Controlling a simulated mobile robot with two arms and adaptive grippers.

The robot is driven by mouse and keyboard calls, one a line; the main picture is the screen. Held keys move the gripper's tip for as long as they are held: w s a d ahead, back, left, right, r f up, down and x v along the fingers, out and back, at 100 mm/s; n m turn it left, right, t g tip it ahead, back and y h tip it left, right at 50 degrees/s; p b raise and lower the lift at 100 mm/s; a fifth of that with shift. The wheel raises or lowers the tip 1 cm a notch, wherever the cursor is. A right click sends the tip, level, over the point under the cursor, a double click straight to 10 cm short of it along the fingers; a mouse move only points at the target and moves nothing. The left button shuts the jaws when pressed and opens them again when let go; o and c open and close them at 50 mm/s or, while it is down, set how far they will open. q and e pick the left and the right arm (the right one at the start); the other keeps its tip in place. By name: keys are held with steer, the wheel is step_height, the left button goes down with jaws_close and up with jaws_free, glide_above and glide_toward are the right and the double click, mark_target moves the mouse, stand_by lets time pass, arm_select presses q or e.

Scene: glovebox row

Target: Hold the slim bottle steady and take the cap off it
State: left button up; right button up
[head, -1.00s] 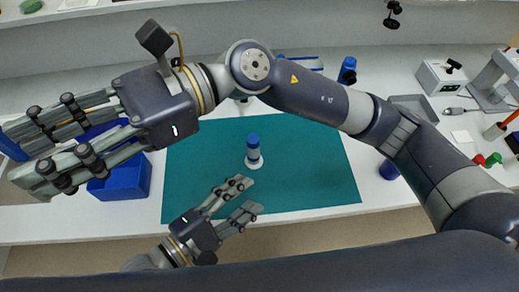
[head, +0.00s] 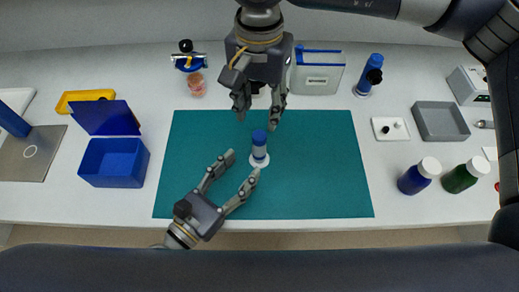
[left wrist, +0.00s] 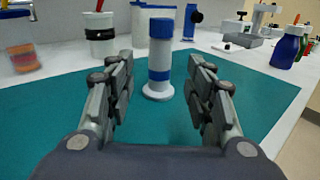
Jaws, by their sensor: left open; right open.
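The slim bottle (head: 260,158) stands upright on the green mat (head: 320,190), with a white foot, a blue band and a blue cap (head: 259,137). It also shows in the left wrist view (left wrist: 159,72), upright beyond and between the fingertips. My left gripper (head: 242,170) is open just below and left of the bottle, apart from it; its fingers also show in the left wrist view (left wrist: 160,85). My right gripper (head: 257,112) is open and points down above the cap, with nothing between its fingers.
A blue open box (head: 112,165) stands left of the mat. A blue-capless dark bottle (head: 412,182) and a green bottle (head: 460,180), both with white caps, stand to the right. A grey tray (head: 440,122) lies behind them. The mat around the slim bottle is clear.

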mark_target(256, 152)
arm_select(q)
steer(key=x, duration=0.2)
steer(key=shift+w+d, duration=0.2)
steer(key=shift+w, duration=0.05)
steer(key=shift+w+d+r, duration=0.25)
steer(key=shift+w+d, duration=0.2)
steer(key=shift+d, duration=0.05)
steer(key=shift+w+d+f, duration=0.2)
steer(key=shift+w+d, duration=0.05)
steer(key=shift+w, duration=0.25)
steer(key=shift+x, duration=1.35)
steer(key=shift+f, duration=0.1)
jaws_close()
